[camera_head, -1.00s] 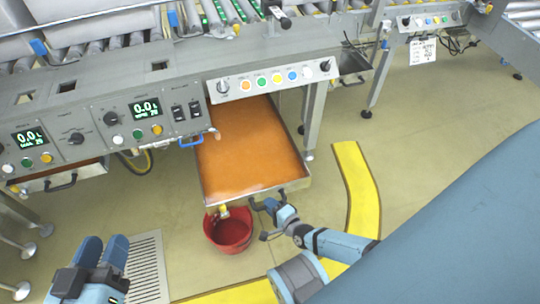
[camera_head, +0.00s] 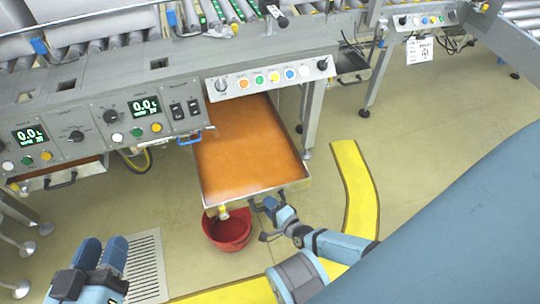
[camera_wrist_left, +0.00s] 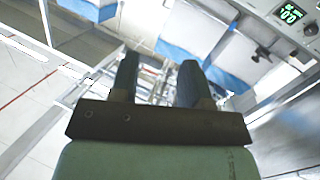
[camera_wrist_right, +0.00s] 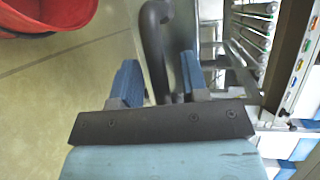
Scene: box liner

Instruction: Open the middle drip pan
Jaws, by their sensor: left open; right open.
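The middle drip pan (camera_head: 245,150) is a metal tray with an orange-brown inside. It stands far out from under the machine. Its dark handle (camera_head: 257,206) is on the front edge, and in the right wrist view the handle (camera_wrist_right: 157,50) lies between my right gripper's fingers. My right gripper (camera_head: 272,208) is at the handle's right end, and in the right wrist view its fingers (camera_wrist_right: 160,82) are apart. My left gripper (camera_head: 102,252) is at the lower left, away from the pan, with its fingers (camera_wrist_left: 157,80) apart and nothing between them.
A red bucket (camera_head: 228,232) stands on the floor under the pan's front left corner, below a small spout. Another drip pan (camera_head: 62,176) is at the left, pushed in. A floor grate (camera_head: 147,266) and a yellow floor stripe (camera_head: 354,185) lie nearby. Open floor is at the right.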

